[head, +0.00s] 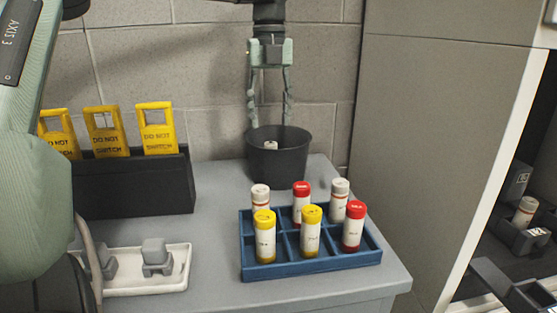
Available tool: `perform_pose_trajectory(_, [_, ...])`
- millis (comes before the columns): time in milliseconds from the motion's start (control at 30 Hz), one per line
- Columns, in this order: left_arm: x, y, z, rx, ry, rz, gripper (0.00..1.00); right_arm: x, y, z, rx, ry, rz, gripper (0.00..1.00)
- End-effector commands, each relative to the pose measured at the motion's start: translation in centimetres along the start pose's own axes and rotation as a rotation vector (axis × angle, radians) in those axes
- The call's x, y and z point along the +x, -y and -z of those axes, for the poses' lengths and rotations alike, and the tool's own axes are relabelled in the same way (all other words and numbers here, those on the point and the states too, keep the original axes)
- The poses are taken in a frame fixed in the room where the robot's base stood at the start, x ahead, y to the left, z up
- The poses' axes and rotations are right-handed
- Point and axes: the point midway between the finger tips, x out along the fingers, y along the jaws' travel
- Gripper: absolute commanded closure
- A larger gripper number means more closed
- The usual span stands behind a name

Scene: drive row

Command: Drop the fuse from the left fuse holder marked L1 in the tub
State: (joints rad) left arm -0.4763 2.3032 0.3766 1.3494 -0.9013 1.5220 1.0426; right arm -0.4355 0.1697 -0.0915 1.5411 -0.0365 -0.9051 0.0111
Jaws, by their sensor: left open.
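My left gripper (270,110) hangs from the top of the head view, fingers pointing down and spread apart. It is open and empty over the dark grey tub (279,165) at the back of the grey bench. A fuse with a pale end (271,145) shows inside the tub, below and between the fingertips; the tub wall hides the rest of it. At the right edge, a pale fuse (524,212) sits in a dark fuse holder (520,238) inside the open cabinet. I cannot read which holder is L1. My right gripper is not in view.
A blue divided tray (310,264) with several upright fuses stands in front of the tub. A black box (125,185) with yellow tags (157,130) and a white tray (145,290) with grey parts are on the left. The cabinet side (430,130) rises on the right.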

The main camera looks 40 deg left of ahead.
Motion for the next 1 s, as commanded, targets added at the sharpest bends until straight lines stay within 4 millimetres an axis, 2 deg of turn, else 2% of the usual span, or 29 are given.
perform_pose_trajectory(167, [-0.5,0.0,0.0,0.0,0.001,0.0,0.51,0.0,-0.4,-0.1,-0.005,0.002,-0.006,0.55])
perform_pose_trajectory(267, [-1.7,0.1,-0.1,-0.001,0.004,0.002,0.51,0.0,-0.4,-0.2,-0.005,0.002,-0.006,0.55])
perform_pose_trajectory(600, [-8.8,0.1,-0.1,-0.002,0.004,0.001,0.51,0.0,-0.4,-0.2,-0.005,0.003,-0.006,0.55])
perform_pose_trajectory(700, [-10.3,0.0,-0.1,-0.002,0.003,0.0,0.51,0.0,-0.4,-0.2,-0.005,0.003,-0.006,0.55])
perform_pose_trajectory(833, [-11.6,0.0,0.0,-0.001,0.001,0.0,0.51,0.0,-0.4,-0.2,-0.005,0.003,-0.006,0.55])
perform_pose_trajectory(1000, [-12.0,0.0,0.0,0.0,0.0,0.0,0.51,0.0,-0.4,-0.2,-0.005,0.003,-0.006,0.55])
